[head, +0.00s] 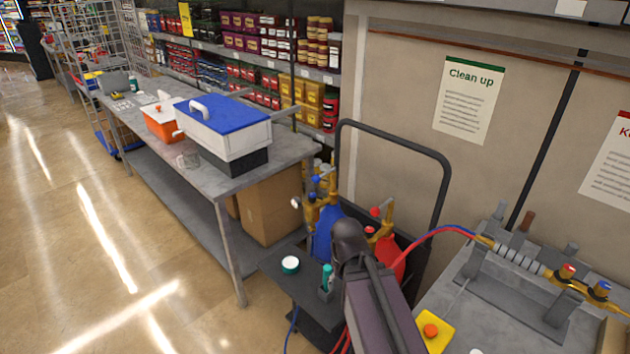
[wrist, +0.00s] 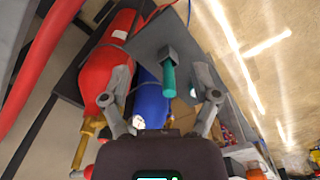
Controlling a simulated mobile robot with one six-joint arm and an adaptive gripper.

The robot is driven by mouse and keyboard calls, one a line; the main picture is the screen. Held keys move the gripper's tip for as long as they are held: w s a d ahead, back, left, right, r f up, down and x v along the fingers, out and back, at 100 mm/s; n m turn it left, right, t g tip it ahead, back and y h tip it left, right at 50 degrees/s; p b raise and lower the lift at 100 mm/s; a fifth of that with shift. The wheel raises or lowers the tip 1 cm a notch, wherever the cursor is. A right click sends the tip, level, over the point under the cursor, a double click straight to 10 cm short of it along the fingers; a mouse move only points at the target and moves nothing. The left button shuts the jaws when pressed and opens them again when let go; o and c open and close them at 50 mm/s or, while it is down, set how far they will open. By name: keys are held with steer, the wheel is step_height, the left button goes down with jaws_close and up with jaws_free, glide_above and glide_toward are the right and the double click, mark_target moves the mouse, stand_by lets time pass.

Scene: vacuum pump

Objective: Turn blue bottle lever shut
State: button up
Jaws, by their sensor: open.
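The blue bottle (head: 323,236) stands on a dark cart in the head view, beside the red bottle (head: 397,264). Brass valve fittings with a small blue part (head: 316,181) sit above the blue bottle. In the wrist view the blue bottle (wrist: 150,100) lies beyond and between the spread fingers of my gripper (wrist: 160,88). The red bottle (wrist: 108,58) is at left, partly behind the left finger. My gripper is open and nothing shows held in it. The blue bottle's lever cannot be made out in the wrist view; my gripper body covers the bottom.
A dark tray (head: 278,273) on the cart carries a round roll (head: 290,264) and a teal-handled item (head: 327,277). The cart's black handle (head: 442,160) rises behind. Red and blue hoses (head: 430,235) run to the right bench. A metal table (head: 222,184) stands left; open floor lies before it.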

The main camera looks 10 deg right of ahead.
steer(key=w+d+f+m+t+h+b, duration=0.2)
steer(key=w+d+f+t+h+b, duration=0.15)
steer(key=w, duration=0.45)
steer(key=t+h+b, duration=0.3)
steer(key=t+b, duration=0.9)
steer(key=t, duration=0.1)
glide_toward(315, 182)
steer(key=shift+y+v, duration=0.25)
steer(key=shift+v, duration=0.85)
steer(key=shift+d+r, duration=0.1)
steer(key=shift+d, duration=0.1)
steer(key=x, duration=1.3)
steer(key=shift+w+d+r, duration=0.1)
steer(key=shift+w+d, duration=0.05)
steer(key=shift+w, duration=0.1)
